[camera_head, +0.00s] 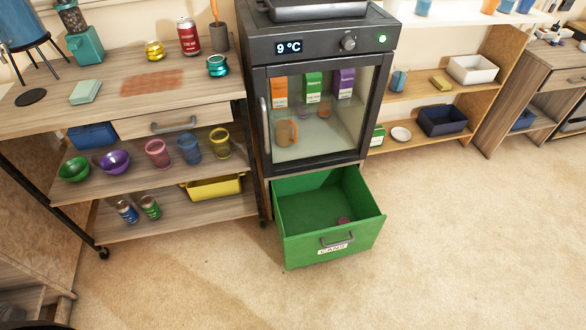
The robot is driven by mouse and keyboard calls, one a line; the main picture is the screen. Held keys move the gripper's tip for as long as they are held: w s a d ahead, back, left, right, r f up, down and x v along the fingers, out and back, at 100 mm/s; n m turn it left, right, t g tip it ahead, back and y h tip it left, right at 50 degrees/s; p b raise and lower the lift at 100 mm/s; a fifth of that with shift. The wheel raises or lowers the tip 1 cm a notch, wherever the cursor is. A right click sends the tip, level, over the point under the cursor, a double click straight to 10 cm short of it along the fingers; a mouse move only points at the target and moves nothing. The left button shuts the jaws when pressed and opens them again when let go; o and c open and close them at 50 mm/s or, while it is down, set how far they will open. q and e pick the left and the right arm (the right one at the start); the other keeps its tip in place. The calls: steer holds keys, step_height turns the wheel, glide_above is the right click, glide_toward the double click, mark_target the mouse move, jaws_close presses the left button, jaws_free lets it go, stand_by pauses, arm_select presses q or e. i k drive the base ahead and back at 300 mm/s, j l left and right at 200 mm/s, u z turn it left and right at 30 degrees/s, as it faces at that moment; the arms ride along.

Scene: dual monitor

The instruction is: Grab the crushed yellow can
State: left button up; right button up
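A crushed yellow can (154,50) stands on the wooden top of the cart (50,118) at the left, towards the back. It is short and squashed. A tall red can (188,36) stands upright just to its right. A crushed teal can (217,66) sits further right, near the edge of the top. Neither of my grippers is in view.
A green drawer (362,232) labelled for cans is open below the small fridge (258,55), with a small reddish item (343,221) inside. A teal grinder (85,45) and a dark cup (219,38) flank the cans. The carpet in front is clear.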

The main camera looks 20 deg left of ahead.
mark_target(154, 51)
steer(key=u, duration=1.35)
